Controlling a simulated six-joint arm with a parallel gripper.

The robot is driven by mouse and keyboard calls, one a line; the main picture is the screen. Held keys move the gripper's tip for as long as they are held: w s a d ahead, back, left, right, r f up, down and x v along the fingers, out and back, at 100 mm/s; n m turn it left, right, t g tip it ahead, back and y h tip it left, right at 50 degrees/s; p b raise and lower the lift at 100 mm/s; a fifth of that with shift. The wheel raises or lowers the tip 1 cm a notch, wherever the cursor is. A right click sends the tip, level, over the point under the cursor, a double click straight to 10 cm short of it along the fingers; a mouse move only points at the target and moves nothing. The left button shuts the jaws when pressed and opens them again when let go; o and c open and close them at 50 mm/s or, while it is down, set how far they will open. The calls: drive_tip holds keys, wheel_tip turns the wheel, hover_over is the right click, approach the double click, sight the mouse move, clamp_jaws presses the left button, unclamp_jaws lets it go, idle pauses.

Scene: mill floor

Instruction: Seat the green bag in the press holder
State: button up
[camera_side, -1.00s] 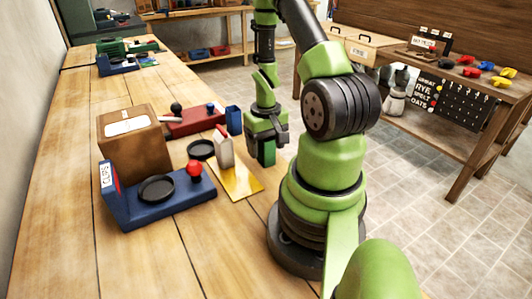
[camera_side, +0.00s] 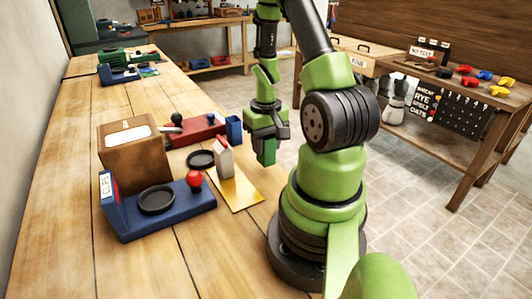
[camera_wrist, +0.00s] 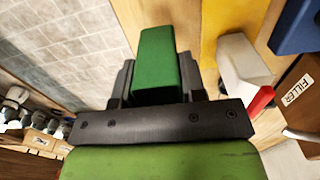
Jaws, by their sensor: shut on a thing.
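My gripper (camera_side: 266,140) is shut on the green bag (camera_side: 267,153), a plain green block hanging below the jaws. The bag also shows in the wrist view (camera_wrist: 158,62), between the fingers. I hold it right of the gold sheet (camera_side: 236,190), near the bench edge; it looks raised clear. On the bench, a blue fixture (camera_side: 185,210) carries a black ring and a red ball, with a CLIPS sign. A red fixture (camera_side: 205,132) with a black knob stands behind it. I cannot tell which one is the press holder.
A black ring (camera_side: 201,159), a brown box (camera_side: 136,163) and a blue cup (camera_side: 234,128) are nearby. The front-left bench is clear.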

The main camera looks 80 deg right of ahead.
wheel_tip(320, 180, up, 6)
drive_tip(key=shift+f, duration=0.2)
drive_tip(key=shift+w+r, duration=0.3)
drive_tip(key=w+a+n, duration=0.4)
drive_tip(key=w+a, duration=0.2)
drive_tip(key=w, duration=0.5)
drive_tip(key=shift+w+a+r+n, duration=0.25)
drive_tip(key=shift+w+a+n, duration=0.05)
drive_tip(key=shift+a+n, duration=0.1)
drive_tip(key=w+a+n, duration=0.1)
drive_tip(key=w+a, duration=0.1)
drive_tip(key=a, duration=0.1)
drive_tip(key=w+a+n, duration=0.1)
drive_tip(key=w+a, duration=0.1)
drive_tip(key=a, duration=0.2)
drive_tip(key=w+a+n, duration=0.2)
drive_tip(key=a, duration=0.2)
drive_tip(key=shift+w+r, duration=0.1)
drive_tip(key=shift+w, duration=0.25)
drive_tip(key=shift+w+a, duration=0.15)
drive_tip(key=shift+a, duration=0.4)
drive_tip(key=shift+f, duration=2.9)
drive_tip(key=shift+f, duration=0.6)
drive_tip(key=o, duration=0.7)
